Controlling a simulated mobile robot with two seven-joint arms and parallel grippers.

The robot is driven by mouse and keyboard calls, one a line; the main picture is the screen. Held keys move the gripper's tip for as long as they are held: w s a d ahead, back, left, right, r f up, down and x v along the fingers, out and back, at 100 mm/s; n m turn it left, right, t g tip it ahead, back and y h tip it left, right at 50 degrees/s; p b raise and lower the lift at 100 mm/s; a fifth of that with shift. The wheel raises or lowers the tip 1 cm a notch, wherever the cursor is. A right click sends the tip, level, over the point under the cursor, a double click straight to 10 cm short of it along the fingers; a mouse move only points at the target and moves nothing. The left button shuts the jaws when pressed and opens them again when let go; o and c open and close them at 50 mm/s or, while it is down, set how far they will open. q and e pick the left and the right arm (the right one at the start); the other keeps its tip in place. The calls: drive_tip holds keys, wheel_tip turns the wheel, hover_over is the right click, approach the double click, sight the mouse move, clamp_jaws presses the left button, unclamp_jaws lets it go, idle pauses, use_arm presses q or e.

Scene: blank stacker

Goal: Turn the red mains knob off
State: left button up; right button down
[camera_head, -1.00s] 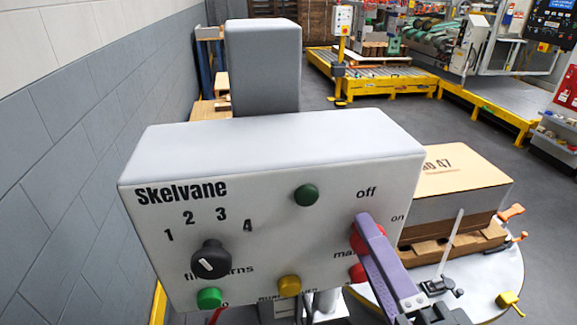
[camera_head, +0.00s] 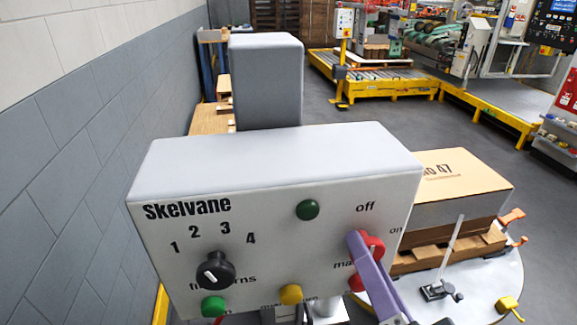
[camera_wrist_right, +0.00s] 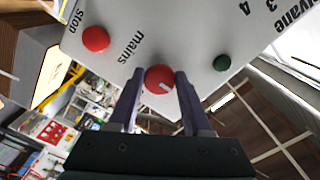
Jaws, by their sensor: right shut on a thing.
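The red mains knob (camera_head: 377,247) is on the right part of the front of a grey Skelvane control box (camera_head: 275,165), near the printed words off and on. My right gripper (camera_head: 364,246), with purple fingers, is shut on it and hides part of it in the head view. In the right wrist view the knob (camera_wrist_right: 157,73) sits between the two fingertips (camera_wrist_right: 159,79), and a white mark shows on its face. I cannot tell which label the mark points at. My left gripper is not in view.
A red button (camera_head: 355,283) sits just below the knob; a green lamp (camera_head: 308,210) is to its upper left. A black numbered dial (camera_head: 215,271), a green button (camera_head: 213,306) and a yellow button (camera_head: 290,294) are also on the box. A carton (camera_head: 460,190) stands behind right.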

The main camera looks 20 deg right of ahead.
drive_tip(key=shift+c, duration=1.7)
unclamp_jaws()
drive_tip(key=b+v, duration=0.2)
drive_tip(key=v, duration=0.8)
drive_tip(key=shift+d, duration=0.1)
